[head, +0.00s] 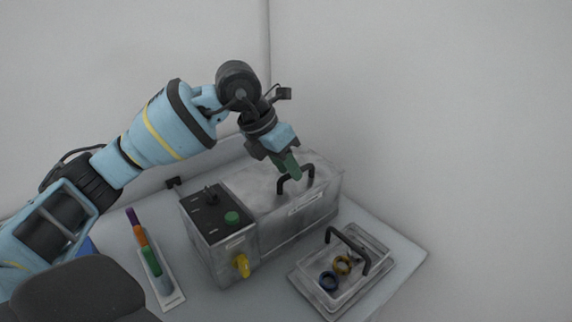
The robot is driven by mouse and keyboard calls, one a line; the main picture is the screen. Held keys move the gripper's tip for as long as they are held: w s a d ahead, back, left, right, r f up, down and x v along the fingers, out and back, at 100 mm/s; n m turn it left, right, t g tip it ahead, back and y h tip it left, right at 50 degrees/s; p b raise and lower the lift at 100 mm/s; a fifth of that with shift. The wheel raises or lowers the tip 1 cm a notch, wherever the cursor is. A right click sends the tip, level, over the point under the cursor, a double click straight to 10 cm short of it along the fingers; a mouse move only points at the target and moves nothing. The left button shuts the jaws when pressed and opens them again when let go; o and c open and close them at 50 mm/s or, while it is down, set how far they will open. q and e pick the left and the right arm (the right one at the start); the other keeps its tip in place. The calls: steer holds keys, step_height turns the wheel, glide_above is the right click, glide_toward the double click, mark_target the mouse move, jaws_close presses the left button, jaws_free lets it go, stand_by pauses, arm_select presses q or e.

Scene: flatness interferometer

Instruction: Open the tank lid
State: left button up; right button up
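The tank (285,235) is a grey metal box on the bench. Its lid (257,190) lies flat on top and looks closed, with a black arched handle (311,174) standing up from it. My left gripper (290,172) points down at the lid, its green fingertips right at the handle's upper left part. The fingers overlap in this view, so I cannot tell whether they are apart or closed on the handle. My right gripper is not in view.
A black control panel (210,225) with a green button and a yellow tap (242,266) are at the tank's left end. A basket (341,290) with a raised black handle and rings stands in front right. A tray of coloured items (172,298) lies left.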

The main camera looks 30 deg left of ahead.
arm_select(q)
jaws_close()
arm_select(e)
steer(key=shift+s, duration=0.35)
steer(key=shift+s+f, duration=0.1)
arm_select(q)
steer(key=shift+r, duration=0.15)
